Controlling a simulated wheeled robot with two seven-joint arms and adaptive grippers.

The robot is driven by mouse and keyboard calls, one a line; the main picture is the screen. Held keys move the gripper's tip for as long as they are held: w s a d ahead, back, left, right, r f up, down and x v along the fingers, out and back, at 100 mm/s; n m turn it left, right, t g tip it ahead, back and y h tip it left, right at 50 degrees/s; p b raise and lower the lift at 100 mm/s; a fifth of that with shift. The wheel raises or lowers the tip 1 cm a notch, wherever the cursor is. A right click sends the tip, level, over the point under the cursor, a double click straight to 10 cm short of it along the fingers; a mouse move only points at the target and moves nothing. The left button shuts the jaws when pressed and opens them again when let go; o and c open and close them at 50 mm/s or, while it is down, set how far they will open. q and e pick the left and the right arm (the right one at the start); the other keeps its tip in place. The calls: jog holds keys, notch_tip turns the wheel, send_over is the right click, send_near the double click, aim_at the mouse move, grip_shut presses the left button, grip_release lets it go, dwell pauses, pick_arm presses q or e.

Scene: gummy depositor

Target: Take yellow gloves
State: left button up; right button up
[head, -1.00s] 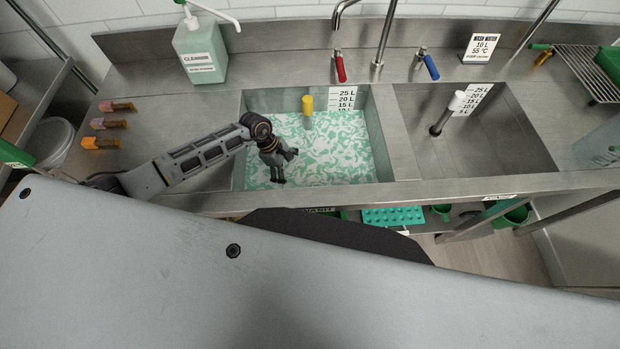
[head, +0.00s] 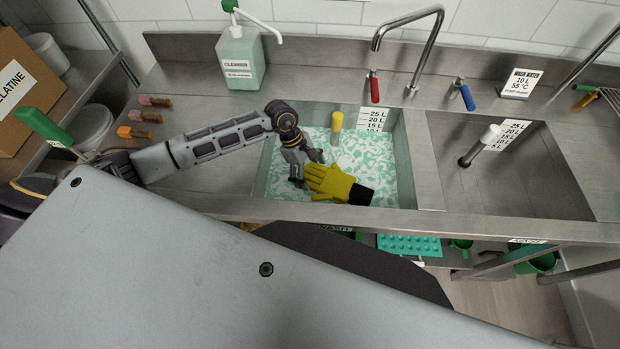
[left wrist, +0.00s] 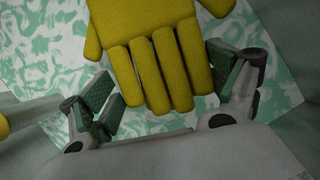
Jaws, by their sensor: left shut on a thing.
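A yellow glove (head: 330,182) with a black cuff (head: 361,195) shows over the left basin (head: 404,175), which holds green and white foamy liquid. My left gripper (head: 307,170) is at the glove's finger end, above the basin. In the left wrist view the glove (left wrist: 150,45) reaches with its fingers down between the two jaws of my left gripper (left wrist: 165,85), which is shut on it. The cuff is out of that view. My right gripper is not in view.
A yellow standpipe (head: 336,122) rises in the left basin. The right basin (head: 520,180) looks empty apart from a white-topped standpipe (head: 491,134). A tap (head: 432,50) and a cleanser bottle (head: 240,58) stand behind. Small brushes (head: 139,132) lie on the left counter.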

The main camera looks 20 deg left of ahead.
pick_arm(q)
jog(key=shift+r, duration=1.05)
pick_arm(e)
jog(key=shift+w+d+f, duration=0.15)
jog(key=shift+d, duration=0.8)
pick_arm(q)
jog(key=o, duration=0.6)
jog(key=c, duration=0.9)
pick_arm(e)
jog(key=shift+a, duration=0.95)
